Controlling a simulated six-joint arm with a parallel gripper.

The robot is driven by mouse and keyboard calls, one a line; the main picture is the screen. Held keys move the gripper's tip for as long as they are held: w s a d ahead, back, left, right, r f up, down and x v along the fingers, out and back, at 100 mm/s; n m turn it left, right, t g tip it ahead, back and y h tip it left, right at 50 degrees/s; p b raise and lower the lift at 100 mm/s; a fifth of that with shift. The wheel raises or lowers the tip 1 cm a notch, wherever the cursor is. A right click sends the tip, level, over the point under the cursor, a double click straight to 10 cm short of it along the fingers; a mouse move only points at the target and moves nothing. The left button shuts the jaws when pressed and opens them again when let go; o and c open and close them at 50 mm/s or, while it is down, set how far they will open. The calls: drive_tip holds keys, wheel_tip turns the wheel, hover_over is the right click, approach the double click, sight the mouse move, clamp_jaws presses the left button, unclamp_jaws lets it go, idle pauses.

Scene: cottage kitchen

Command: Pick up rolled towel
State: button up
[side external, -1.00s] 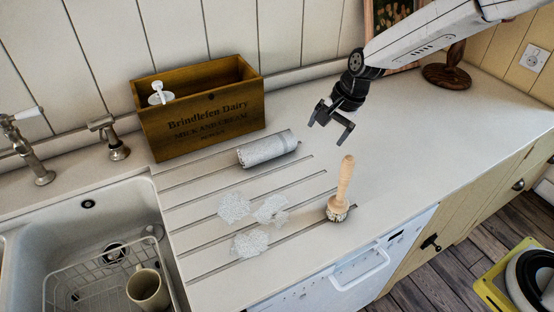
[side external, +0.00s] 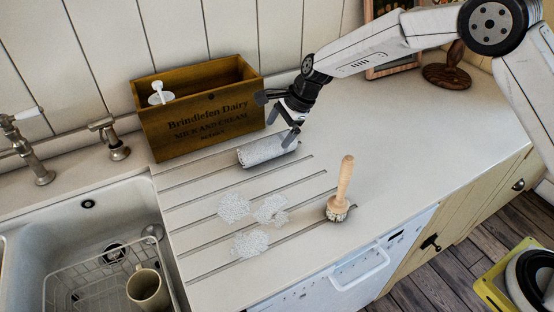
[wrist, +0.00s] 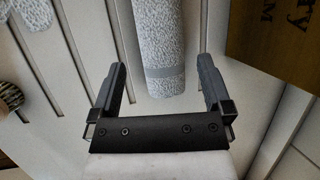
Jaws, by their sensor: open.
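The rolled towel (side external: 264,150) is a grey-white textured roll lying on the grooved drainer, just in front of the wooden crate. My gripper (side external: 283,128) is over the right end of the towel, its fingers pointing down. In the wrist view my gripper (wrist: 160,82) is open, and the towel (wrist: 158,45) runs up the picture between the two fingers. Its banded near end shows there, with space on both sides. I cannot tell from these views whether the fingers touch it.
The wooden crate (side external: 205,122) stands close behind the towel. A sink (side external: 90,235) with a mug (side external: 148,290) lies left. The counter at right (side external: 420,130) is clear.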

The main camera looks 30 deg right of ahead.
sight(271, 140)
drive_tip(key=shift+w+a+f, duration=0.1)
drive_tip(key=shift+a+f, duration=0.15)
drive_tip(key=shift+f, duration=0.25)
drive_tip(key=shift+f, duration=0.1)
drive_tip(key=shift+x, duration=2.45)
drive_tip(key=shift+w, duration=0.1)
drive_tip(key=c, duration=1)
